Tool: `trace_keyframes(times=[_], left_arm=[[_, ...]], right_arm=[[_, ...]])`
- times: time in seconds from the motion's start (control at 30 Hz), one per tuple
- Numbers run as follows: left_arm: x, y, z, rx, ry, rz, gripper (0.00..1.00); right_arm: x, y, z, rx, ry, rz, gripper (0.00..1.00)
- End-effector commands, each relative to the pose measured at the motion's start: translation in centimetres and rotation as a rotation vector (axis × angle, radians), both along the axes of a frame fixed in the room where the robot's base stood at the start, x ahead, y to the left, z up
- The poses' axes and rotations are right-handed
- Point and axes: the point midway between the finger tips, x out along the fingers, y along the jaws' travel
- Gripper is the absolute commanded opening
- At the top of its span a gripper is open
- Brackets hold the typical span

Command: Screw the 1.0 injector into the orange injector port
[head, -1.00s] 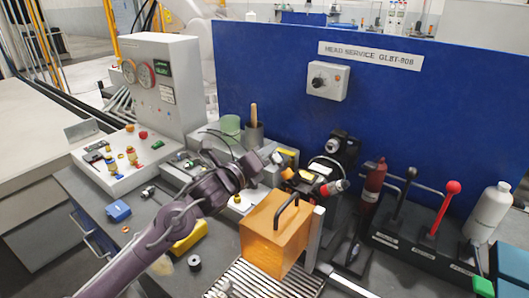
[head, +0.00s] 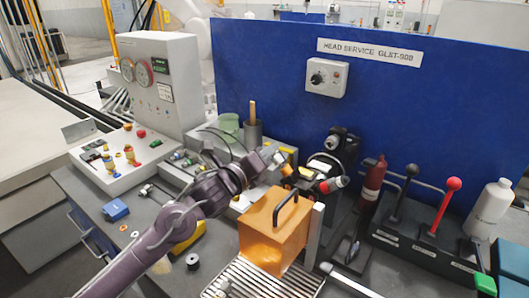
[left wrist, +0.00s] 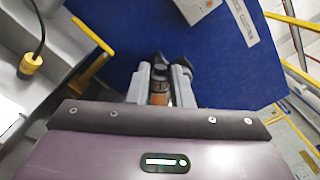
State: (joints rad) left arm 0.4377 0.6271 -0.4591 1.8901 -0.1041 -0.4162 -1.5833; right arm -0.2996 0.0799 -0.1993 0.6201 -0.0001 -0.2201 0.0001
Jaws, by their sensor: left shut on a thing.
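My left gripper (head: 280,160) reaches in from the left, above and behind the orange box (head: 262,238) with a black handle. In the left wrist view its two grey fingers (left wrist: 160,82) are shut on a small cylindrical piece (left wrist: 158,92), orange-brown with a dark end, which I take to be the injector; its marking is too small to read. My right gripper is not in view.
A blue panel (head: 430,110) stands close behind. A dark red cylinder (head: 373,180) and a lever box (head: 415,250) stand further right. A slatted tray (head: 225,282) lies in front.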

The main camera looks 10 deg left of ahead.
Motion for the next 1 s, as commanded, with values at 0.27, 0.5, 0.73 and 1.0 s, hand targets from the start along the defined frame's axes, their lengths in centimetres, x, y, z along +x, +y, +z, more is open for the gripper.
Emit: trace_keyframes(times=[0.27, 0.5, 0.73, 1.0], left_arm=[[-0.2, -0.5, -0.5, -0.001, -0.002, -0.001, 0.0], [-0.3, -0.7, -0.6, -0.001, -0.001, 0.0, 0.31], [-0.3, -0.7, -0.7, 0.0, -0.001, -0.001, 0.45], [-1.2, -0.2, -1.0, 0.004, 0.001, 0.001, 0.45]], right_arm=[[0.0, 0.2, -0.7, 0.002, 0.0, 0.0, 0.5], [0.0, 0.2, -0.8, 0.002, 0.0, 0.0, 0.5], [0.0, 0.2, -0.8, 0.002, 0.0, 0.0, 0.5], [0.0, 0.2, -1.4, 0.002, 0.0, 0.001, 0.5]])
